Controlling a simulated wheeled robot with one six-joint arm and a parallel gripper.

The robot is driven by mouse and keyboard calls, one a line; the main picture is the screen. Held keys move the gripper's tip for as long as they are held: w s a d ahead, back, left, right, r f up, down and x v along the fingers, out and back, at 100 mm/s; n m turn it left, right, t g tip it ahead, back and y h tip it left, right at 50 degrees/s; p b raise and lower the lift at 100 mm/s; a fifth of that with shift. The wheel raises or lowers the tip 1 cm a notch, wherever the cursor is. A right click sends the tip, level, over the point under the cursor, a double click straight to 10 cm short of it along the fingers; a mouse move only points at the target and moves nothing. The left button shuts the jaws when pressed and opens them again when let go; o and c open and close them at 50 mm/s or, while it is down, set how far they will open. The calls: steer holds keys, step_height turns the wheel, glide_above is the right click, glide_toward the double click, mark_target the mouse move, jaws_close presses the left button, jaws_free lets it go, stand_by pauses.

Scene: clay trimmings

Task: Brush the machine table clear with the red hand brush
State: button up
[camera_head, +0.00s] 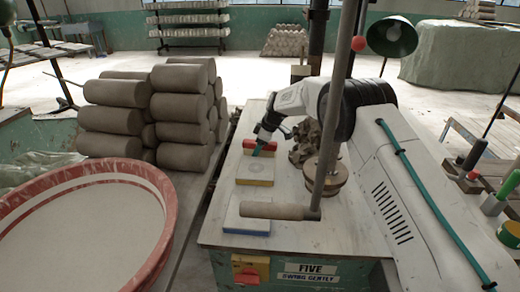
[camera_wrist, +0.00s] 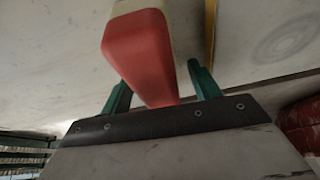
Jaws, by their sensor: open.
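The machine table (camera_head: 215,215) is a pale flat top in the head view. A red block-like piece with a pale part, perhaps the hand brush (camera_head: 249,144), lies on it near its far left. In the wrist view, the red piece (camera_wrist: 140,55) sits between the two green fingers of my gripper (camera_wrist: 160,82). My gripper (camera_head: 261,146) is open, low over the table, with a visible gap at the right finger. Bristles cannot be made out. A brown crumpled heap, perhaps clay trimmings (camera_head: 304,143), lies right of my gripper, partly hidden by my arm.
A yellow-edged pad (camera_head: 255,171) and a blue-edged pad (camera_head: 247,219) lie on the table. Stacked clay cylinders (camera_head: 180,110) and a red-rimmed basin (camera_head: 80,225) are at left.

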steer(key=shift+f, duration=0.2)
stand_by(0.5)
steer(key=c, duration=1.1)
steer(key=shift+r, duration=0.1)
